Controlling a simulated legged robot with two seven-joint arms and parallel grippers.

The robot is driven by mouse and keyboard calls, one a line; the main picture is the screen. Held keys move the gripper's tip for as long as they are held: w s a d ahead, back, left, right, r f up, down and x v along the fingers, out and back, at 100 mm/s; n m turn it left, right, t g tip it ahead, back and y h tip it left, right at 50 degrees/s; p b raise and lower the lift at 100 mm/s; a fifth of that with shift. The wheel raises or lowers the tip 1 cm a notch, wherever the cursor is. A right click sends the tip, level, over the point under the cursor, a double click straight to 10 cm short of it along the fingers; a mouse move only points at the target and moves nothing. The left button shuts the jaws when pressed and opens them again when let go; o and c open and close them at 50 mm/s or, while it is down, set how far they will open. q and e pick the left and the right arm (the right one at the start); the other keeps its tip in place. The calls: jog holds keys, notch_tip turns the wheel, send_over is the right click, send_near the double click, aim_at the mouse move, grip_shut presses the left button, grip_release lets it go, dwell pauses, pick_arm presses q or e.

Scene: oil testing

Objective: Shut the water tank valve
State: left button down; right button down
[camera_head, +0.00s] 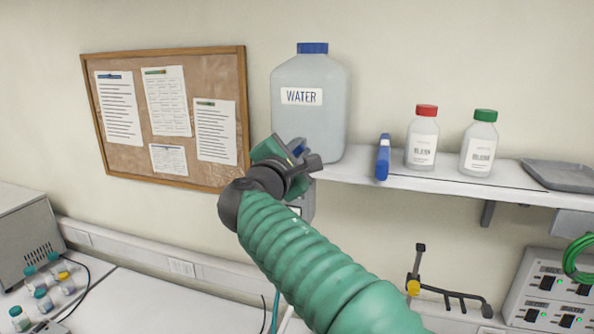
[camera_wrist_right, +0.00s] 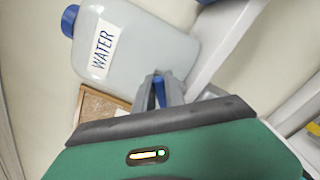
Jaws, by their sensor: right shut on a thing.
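The water tank (camera_head: 308,118) is a translucent jug with a blue cap and a WATER label, standing on the left end of the shelf. It also shows tilted at the upper left of the right wrist view (camera_wrist_right: 150,50). My right gripper (camera_head: 304,158) is at the tank's lower front. It is shut on the small blue valve handle (camera_wrist_right: 159,92), which shows between its grey fingers. In the head view the gripper hides most of the valve, with a bit of blue (camera_head: 299,149) visible. My left gripper is not in view.
On the shelf (camera_head: 400,185) stand a blue object (camera_head: 383,157), a red-capped bottle (camera_head: 422,138), a green-capped bottle (camera_head: 479,143) and a grey tray (camera_head: 560,175). A corkboard (camera_head: 130,80) hangs on the left wall. Small vials stand at lower left.

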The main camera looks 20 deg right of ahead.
jog(key=f+m+b, duration=0.1)
jog(key=b, duration=0.1)
jog(key=m+b, duration=0.2)
jog(key=shift+f+m, duration=0.3)
jog(key=shift+f, duration=0.05)
jog(key=m+b, duration=0.3)
jog(key=m, duration=0.1)
jog(key=shift+f, duration=0.1)
jog(key=shift+m, duration=0.3)
jog(key=c, duration=1.5)
grip_release()
jog(key=shift+o, duration=0.5)
jog(key=shift+r, duration=0.25)
jog(key=shift+s, duration=0.1)
